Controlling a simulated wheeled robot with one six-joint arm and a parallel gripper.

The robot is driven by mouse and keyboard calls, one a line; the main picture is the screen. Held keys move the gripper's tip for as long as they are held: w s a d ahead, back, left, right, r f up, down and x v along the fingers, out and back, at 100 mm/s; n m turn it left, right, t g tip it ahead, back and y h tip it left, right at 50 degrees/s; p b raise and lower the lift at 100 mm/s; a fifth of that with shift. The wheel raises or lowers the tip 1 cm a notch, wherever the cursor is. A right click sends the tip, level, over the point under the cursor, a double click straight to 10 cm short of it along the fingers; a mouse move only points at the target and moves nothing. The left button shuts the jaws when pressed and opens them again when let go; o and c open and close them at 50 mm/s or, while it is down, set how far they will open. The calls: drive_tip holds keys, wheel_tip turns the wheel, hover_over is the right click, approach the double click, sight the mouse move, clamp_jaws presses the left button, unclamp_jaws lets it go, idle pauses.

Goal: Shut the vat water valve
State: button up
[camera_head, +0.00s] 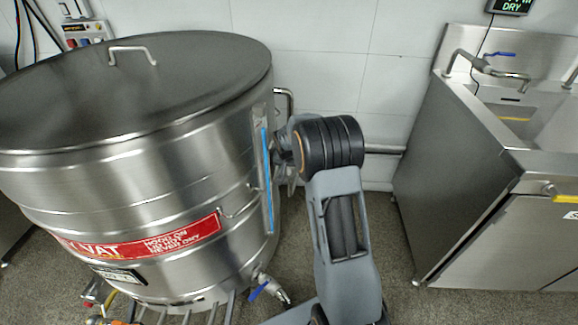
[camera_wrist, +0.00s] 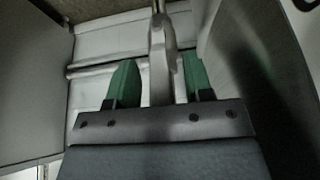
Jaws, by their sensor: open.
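In the wrist view, my gripper (camera_wrist: 158,78) is open, its two green fingers apart. A pale metal fitting with a narrow stem (camera_wrist: 160,35) shows between and beyond the fingers. I cannot tell whether it is the vat water valve or whether a finger touches it. In the head view, the large steel vat (camera_head: 120,185) stands at the left under a grey lid. My arm reaches to the vat's right side, and my wrist hides the gripper and most of the fittings there. A small blue-handled valve (camera_head: 262,289) sits low on the vat; its label, if any, is not visible.
A steel sink unit (camera_head: 455,170) with a blue-levered tap (camera_head: 498,54) stands at the right. A horizontal wall pipe (camera_head: 385,149) runs between vat and sink. Floor between them is clear apart from my arm. A blue sight strip (camera_head: 266,180) runs up the vat.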

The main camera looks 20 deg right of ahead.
drive_tip(key=shift+c, duration=0.2)
clamp_jaws()
idle(0.3)
